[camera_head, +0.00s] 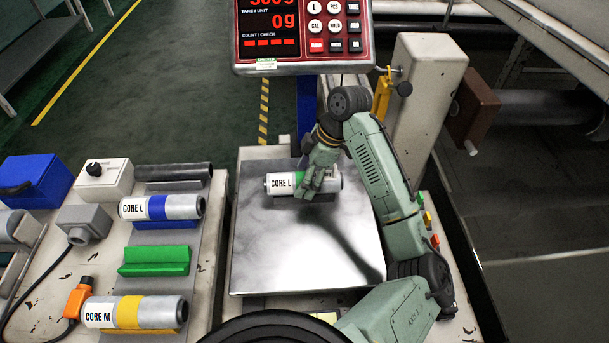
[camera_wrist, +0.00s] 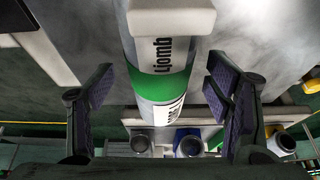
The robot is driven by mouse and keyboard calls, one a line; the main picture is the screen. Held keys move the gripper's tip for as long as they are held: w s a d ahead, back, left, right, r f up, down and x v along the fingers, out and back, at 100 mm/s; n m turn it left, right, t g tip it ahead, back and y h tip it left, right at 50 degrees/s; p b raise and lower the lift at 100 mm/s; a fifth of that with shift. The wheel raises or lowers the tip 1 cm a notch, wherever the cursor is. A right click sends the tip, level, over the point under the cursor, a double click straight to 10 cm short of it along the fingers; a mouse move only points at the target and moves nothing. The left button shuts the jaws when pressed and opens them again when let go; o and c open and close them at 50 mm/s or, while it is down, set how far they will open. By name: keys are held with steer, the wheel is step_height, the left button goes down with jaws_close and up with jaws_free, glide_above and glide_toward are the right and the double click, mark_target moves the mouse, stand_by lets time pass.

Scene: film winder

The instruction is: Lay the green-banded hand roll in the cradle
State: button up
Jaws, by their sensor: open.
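The green-banded hand roll (camera_head: 281,184), labelled CORE L, is on the steel scale plate (camera_head: 262,255) in the head view. A dark patch shows under it; I cannot tell if that is a support or shadow. My gripper (camera_head: 318,180) is at the roll from above and hides part of it. In the wrist view, the open fingers (camera_wrist: 160,100) stand on either side of the roll (camera_wrist: 170,85), with visible gaps to it. A green cradle (camera_head: 154,262) lies empty on the left bench, between the blue-banded roll (camera_head: 158,207) and the yellow-banded roll (camera_head: 136,312).
A grey post (camera_head: 423,100) stands to the right. On the left are a blue box (camera_head: 37,182), a white switch box (camera_head: 104,179) and an orange connector (camera_head: 77,298).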

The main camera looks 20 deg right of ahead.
steer(key=v, duration=1.2)
steer(key=shift+s, duration=0.1)
